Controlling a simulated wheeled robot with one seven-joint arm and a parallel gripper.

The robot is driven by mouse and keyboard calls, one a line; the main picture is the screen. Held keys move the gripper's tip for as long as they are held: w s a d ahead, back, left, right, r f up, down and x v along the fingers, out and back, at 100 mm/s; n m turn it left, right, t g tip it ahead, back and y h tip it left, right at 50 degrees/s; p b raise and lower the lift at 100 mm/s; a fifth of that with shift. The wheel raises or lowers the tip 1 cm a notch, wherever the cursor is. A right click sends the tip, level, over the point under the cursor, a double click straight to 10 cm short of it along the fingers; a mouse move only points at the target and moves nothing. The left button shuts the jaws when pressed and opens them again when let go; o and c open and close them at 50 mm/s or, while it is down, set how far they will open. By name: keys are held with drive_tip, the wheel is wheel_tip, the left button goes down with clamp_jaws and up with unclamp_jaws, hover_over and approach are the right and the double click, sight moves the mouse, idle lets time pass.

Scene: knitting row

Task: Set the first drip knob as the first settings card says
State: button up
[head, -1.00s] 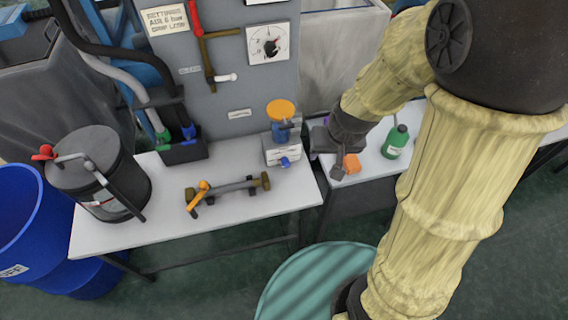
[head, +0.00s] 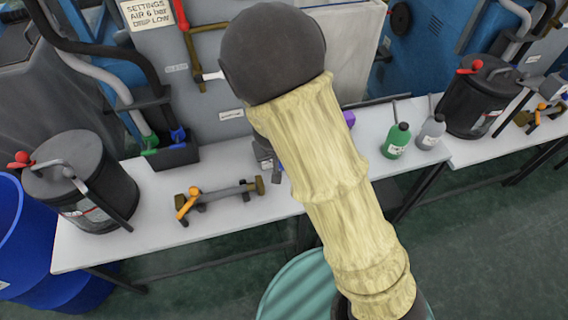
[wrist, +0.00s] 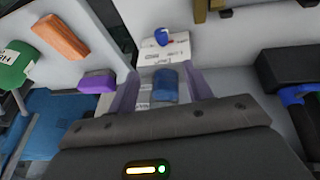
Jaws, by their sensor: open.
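The first settings card (head: 148,13), on the grey panel at the upper left, reads "SETTINGS AIR 6 bar DRIP LOW". The small blue knob (wrist: 162,37) sits on a white labelled block (wrist: 165,50) in the wrist view, beyond my fingertips. A blue cylinder (wrist: 166,86) shows nearer, between the fingers. My gripper (wrist: 163,80) is open, its two purple-grey fingers either side of the cylinder; I cannot tell whether they touch it. In the head view my arm hides the gripper, the knob and most of the grey unit (head: 263,152). The knob's setting is not readable.
On the bench (head: 150,235) are a black canister (head: 85,185), a brass-ended valve piece (head: 215,197) and a black caddy (head: 172,155). A green bottle (head: 396,141) and a grey bottle (head: 430,131) stand right of my arm. An orange block (wrist: 60,36) and purple block (wrist: 97,82) lie nearby.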

drive_tip(key=b+x, duration=0.5)
drive_tip(key=x, duration=0.3)
drive_tip(key=b+x, duration=0.6)
drive_tip(key=x, duration=0.3)
drive_tip(key=shift+a+f, duration=0.2)
drive_tip(key=shift+a, duration=0.15)
drive_tip(key=shift+c, duration=0.4)
drive_tip(key=c, duration=0.9)
